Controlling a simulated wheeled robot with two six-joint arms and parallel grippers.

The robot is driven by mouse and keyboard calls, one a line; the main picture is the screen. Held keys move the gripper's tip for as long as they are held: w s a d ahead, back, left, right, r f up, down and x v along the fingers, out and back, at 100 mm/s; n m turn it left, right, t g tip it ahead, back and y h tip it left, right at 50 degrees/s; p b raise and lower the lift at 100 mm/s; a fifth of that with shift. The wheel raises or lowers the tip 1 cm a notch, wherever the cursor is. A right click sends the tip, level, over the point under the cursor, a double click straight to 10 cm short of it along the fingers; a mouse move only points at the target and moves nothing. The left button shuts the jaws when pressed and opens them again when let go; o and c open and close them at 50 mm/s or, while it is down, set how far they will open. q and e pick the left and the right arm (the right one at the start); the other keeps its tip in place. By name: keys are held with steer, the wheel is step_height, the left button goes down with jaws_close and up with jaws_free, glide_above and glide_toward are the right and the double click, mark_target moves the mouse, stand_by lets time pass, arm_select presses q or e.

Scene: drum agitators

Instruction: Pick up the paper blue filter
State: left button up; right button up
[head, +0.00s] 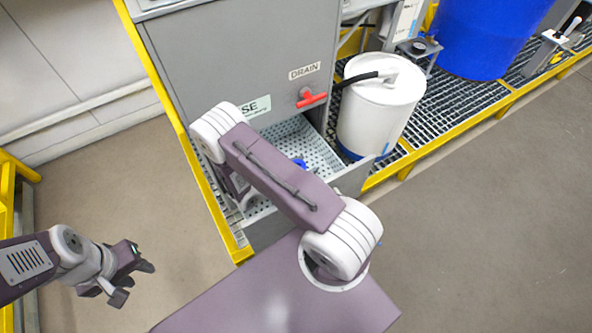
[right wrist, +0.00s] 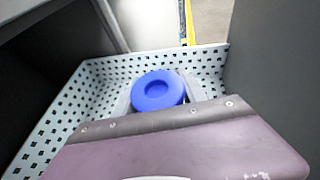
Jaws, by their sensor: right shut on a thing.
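The blue filter (right wrist: 157,90) is a round blue disc with a dished centre, inside a light perforated drawer (right wrist: 62,120). In the right wrist view my right gripper (right wrist: 160,93) has a finger on each side of the filter and is shut on it. In the head view only a bit of blue filter (head: 300,163) shows past my right arm, which hides most of that gripper. The drawer (head: 318,150) is pulled out below the grey cabinet. My left gripper (head: 134,282) is open and empty above the floor at lower left.
The grey cabinet (head: 220,60) has a red drain valve (head: 312,98). A white drum (head: 378,110) with a black hose stands right of the drawer on a grated platform (head: 455,110) with a yellow edge. A blue barrel (head: 485,35) stands behind. The floor at right is clear.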

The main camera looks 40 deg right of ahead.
steer(key=s+d+r+p, duration=0.2)
steer(key=d+r, duration=0.3)
steer(key=d, duration=0.3)
steer(key=shift+s+d, duration=0.15)
steer(key=shift+s, duration=0.45)
steer(key=shift+r, duration=0.1)
